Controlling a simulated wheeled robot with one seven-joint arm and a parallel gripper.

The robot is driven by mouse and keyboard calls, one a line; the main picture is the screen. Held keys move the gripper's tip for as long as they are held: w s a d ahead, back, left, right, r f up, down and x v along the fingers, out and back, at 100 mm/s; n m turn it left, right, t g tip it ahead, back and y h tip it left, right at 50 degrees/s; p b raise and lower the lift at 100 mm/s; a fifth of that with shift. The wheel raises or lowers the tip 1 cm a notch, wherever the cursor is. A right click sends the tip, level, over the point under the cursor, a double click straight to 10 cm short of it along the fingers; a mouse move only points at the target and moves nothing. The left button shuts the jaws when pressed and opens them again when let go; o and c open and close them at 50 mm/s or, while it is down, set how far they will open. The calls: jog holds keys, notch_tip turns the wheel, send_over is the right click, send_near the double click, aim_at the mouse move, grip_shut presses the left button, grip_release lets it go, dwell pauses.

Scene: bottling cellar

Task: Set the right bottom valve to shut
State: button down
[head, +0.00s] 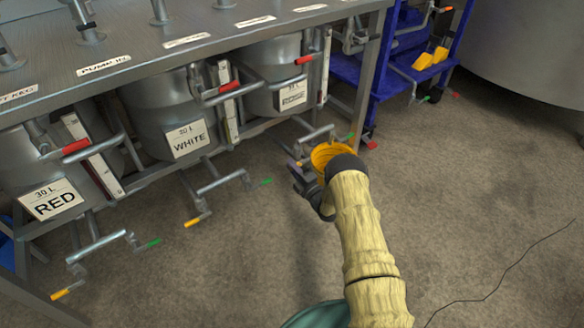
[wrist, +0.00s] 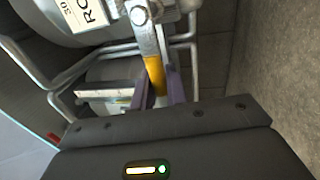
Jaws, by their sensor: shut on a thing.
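The right tank (head: 276,86) hangs under the bench, and part of its label (wrist: 83,10) shows in the wrist view. Its bottom valve's pipe (head: 316,134) sticks out low, with a green-tipped lever on its right side. In the wrist view a flat metal lever (wrist: 148,42) with a yellow grip (wrist: 155,74) runs down from the valve. My gripper (wrist: 157,88) is shut on this yellow grip, one finger on each side. In the head view my gripper (head: 300,180) is at the front left of the valve, and my wrist hides part of it.
The white-wine tank (head: 166,118) and red-wine tank (head: 50,180) stand to the left, each with a yellow-tipped and green-tipped bottom lever. Bent metal pipes (wrist: 55,105) run close to my gripper. A blue cart (head: 380,88) stands behind right. The floor (head: 470,190) at right is open, with a thin dark line.

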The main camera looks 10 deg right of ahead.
jog(key=shift+d, duration=0.15)
jog(key=c, duration=1.5)
grip_release()
jog(key=shift+f, duration=0.1)
jog(key=shift+s, duration=0.25)
jog(key=p+v, duration=0.7)
jog(key=v, duration=1)
jog(key=shift+f+p, duration=0.1)
jog(key=shift+p, duration=0.25)
